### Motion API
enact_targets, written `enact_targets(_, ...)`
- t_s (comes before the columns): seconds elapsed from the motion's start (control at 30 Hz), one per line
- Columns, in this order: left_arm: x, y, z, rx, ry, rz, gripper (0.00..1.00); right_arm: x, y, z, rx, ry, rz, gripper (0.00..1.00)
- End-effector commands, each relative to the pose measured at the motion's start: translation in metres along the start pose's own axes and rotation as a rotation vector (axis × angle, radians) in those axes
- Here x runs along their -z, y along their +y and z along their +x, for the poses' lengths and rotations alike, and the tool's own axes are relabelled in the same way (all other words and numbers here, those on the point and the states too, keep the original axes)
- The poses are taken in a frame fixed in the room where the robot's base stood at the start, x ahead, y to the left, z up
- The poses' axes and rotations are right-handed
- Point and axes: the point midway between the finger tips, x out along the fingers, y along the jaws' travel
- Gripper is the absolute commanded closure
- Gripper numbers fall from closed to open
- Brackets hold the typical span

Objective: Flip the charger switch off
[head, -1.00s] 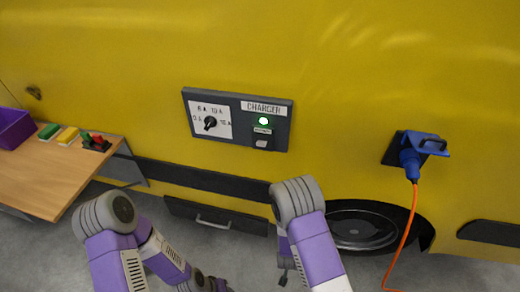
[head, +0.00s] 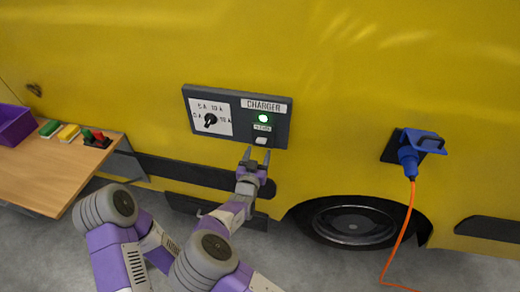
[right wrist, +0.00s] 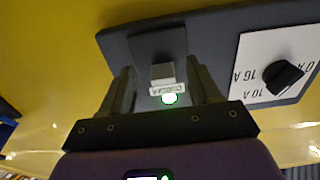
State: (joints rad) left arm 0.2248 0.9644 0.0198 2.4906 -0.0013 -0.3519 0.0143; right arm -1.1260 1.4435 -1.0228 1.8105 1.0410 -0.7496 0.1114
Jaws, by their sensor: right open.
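The charger panel (head: 285,123) is a dark grey box on the yellow vehicle side. Its right part has a CHARGER label, a lit green light (head: 263,118) and a small white switch (head: 261,141) below it. My right gripper (head: 257,158) is open and empty just below the switch in the head view. In the right wrist view, the switch (right wrist: 162,72) and the glowing light (right wrist: 169,98) show between the open fingers (right wrist: 160,82); I cannot tell whether they touch the panel. My left arm (head: 118,232) is at lower left, its gripper out of sight.
A dial (head: 210,120) sits on the panel's left part. A blue plug (head: 408,160) with an orange cable (head: 402,235) is at right. A wheel (head: 352,224) is below.

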Motion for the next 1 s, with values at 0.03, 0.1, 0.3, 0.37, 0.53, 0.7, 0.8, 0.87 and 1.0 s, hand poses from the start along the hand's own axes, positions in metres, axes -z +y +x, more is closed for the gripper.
enact_targets(0.03,0.0,0.0,0.001,0.0,0.0,0.0,0.57,-0.001,0.001,0.009,-0.001,0.0,-0.001,0.38)
enact_targets(0.1,0.0,0.0,0.001,0.0,0.0,0.0,0.57,-0.001,0.001,0.018,-0.001,0.0,0.0,0.38)
enact_targets(0.3,0.0,-0.001,0.001,0.0,0.0,0.0,0.57,-0.001,0.001,0.031,-0.001,-0.002,-0.001,0.38)
enact_targets(0.37,0.0,-0.001,0.001,0.0,0.0,0.0,0.57,-0.001,0.001,0.032,0.0,-0.002,-0.001,0.38)
enact_targets(0.53,0.0,-0.001,0.001,0.0,0.0,0.0,0.57,-0.001,0.0,0.032,0.0,-0.002,-0.001,0.38)
enact_targets(0.7,0.0,-0.001,0.001,0.0,0.0,0.0,0.57,-0.001,0.001,0.031,0.0,-0.003,-0.001,0.61)
enact_targets(0.8,0.0,-0.001,0.001,0.0,0.0,0.0,0.57,-0.001,0.001,0.031,0.0,-0.003,-0.001,0.77)
enact_targets(0.87,0.0,-0.001,0.001,0.0,0.0,0.0,0.57,-0.001,0.001,0.031,0.0,-0.003,-0.001,0.86)
enact_targets(1.0,0.0,-0.001,0.003,0.0,0.0,0.0,0.57,-0.001,0.001,0.031,0.0,-0.001,-0.001,0.94)
